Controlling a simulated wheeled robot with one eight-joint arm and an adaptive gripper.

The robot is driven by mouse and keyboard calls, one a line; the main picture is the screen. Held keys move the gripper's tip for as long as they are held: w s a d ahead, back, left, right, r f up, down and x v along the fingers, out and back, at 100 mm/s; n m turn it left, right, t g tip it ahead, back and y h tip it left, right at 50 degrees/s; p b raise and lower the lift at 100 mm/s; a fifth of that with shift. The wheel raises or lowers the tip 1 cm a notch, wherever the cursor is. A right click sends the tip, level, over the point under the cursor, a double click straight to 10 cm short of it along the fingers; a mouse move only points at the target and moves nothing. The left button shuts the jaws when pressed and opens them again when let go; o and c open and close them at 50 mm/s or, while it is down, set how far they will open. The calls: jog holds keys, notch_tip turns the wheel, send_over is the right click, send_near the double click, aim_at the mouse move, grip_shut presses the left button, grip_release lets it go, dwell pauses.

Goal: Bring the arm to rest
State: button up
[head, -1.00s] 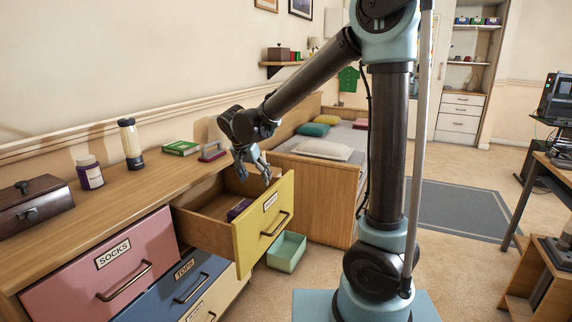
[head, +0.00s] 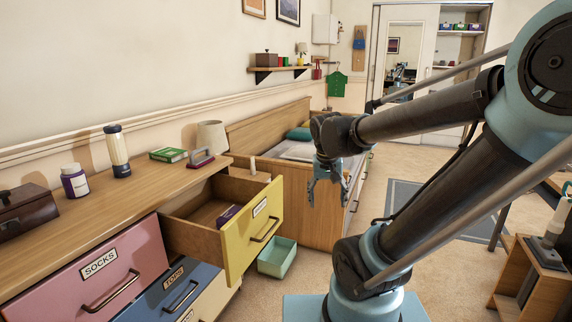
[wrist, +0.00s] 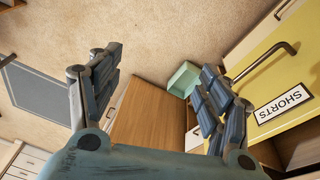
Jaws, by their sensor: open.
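My gripper (head: 326,190) hangs open and empty in the head view, fingers pointing down, in front of the wooden bed. It is right of the open yellow drawer and apart from it. In the wrist view my gripper (wrist: 158,90) shows two spread fingers with nothing between them. The yellow drawer (head: 252,232) stands pulled out of the dresser, with a small purple item (head: 228,214) inside. The same yellow drawer (wrist: 280,80), labelled SHORTS, shows at the right of the wrist view.
A mint-green bin (head: 278,258) stands on the floor beside the drawer. The wooden bed (head: 305,222) is behind my gripper. Carpet between dresser and desk is mostly clear.

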jog(key=s+d+f+n+y, duration=0.1)
jog(key=s+d+f, duration=0.5)
jog(key=s, duration=0.4)
jog(key=shift+s+f, duration=0.25)
jog(key=shift+f, duration=0.15)
jog(key=shift+w+f, duration=0.2)
jog(key=shift+w, duration=0.2)
